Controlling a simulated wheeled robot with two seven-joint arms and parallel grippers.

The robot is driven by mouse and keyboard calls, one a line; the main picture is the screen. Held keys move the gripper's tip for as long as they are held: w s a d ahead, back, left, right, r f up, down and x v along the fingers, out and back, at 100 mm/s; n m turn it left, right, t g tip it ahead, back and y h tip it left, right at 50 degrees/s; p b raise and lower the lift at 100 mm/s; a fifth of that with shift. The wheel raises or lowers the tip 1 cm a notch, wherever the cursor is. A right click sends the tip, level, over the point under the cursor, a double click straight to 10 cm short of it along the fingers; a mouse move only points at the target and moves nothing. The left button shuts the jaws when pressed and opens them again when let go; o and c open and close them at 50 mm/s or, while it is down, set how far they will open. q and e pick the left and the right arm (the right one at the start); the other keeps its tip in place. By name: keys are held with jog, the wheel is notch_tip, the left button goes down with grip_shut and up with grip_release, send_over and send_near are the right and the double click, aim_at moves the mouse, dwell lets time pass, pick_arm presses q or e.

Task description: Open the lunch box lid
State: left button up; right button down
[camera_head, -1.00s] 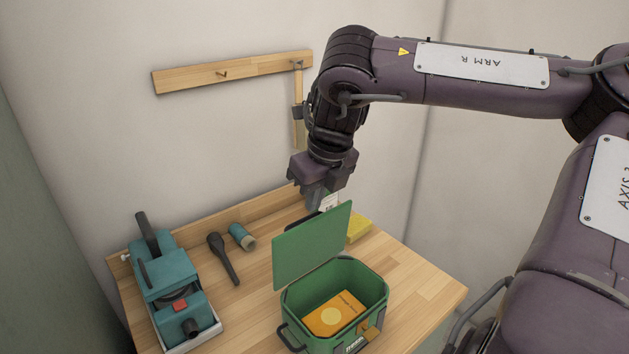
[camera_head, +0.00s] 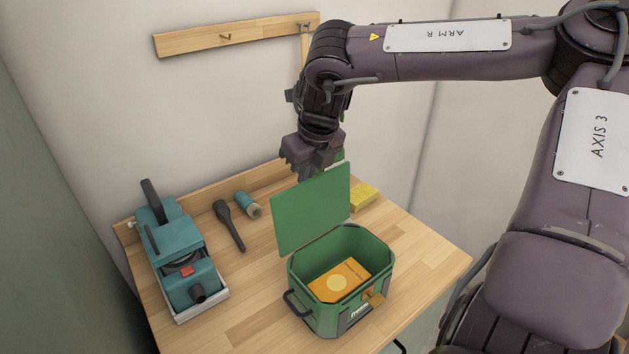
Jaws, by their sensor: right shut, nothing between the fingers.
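The green lunch box (camera_head: 318,322) stands on the wooden table with its lid (camera_head: 311,212) up, standing roughly upright at the box's back edge. An orange item (camera_head: 340,281) with a pale yellow disc lies inside the box. My left gripper is not in view.
A teal machine (camera_head: 182,262) stands at the table's left. A dark tool (camera_head: 229,226) and a teal spool (camera_head: 249,205) lie behind the box, and a yellow block (camera_head: 363,196) lies right of the lid. The table's right front (camera_head: 425,262) is clear.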

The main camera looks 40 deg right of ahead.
jog(key=shift+w+d+f+b, duration=0.1)
jog(key=shift+w+f+b, duration=0.15)
jog(key=shift+w, duration=0.35)
jog(key=shift+w+f+b, duration=0.15)
jog(key=shift+w+f, duration=0.05)
jog(key=shift+w, duration=0.35)
jog(key=b+v, duration=0.1)
jog(key=v, duration=0.6)
jog(key=shift+r+b, duration=0.3)
jog(key=shift+r, duration=0.1)
jog(key=shift+s, duration=0.1)
